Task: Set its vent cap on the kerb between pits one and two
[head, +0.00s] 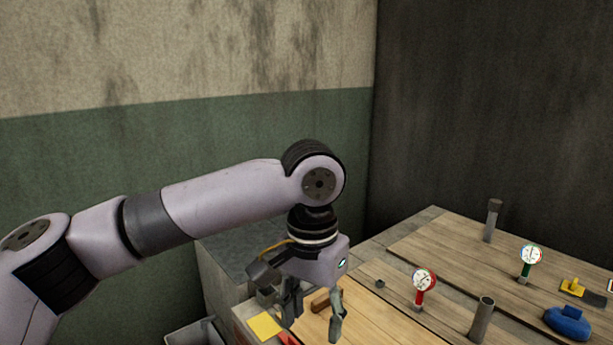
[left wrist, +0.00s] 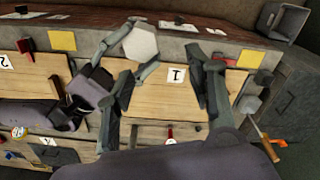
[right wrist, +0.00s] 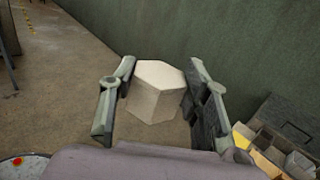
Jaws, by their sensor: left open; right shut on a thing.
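My right gripper (right wrist: 155,85) is shut on a pale hexagonal block (right wrist: 155,92). The left wrist view shows this block (left wrist: 140,42) raised above the lids; I cannot tell whether it is the vent cap. My left gripper (head: 312,318) is open and empty over the lid marked 1 (left wrist: 177,73), near a wooden handle (head: 320,300). The lid marked 2 (left wrist: 5,62) is at the left; the right gripper partly hides the kerb between the two lids. A dark-capped pipe (head: 493,220) stands at the back. A small grey stub (head: 380,283) sits near the red gauge.
A red gauge (head: 424,282), a green gauge (head: 530,255) and an open-topped pipe (head: 482,320) stand up among the lids. A blue object (head: 568,322) and a yellow-handled tool (head: 573,288) lie at the right. Green wall stands close behind my left arm.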

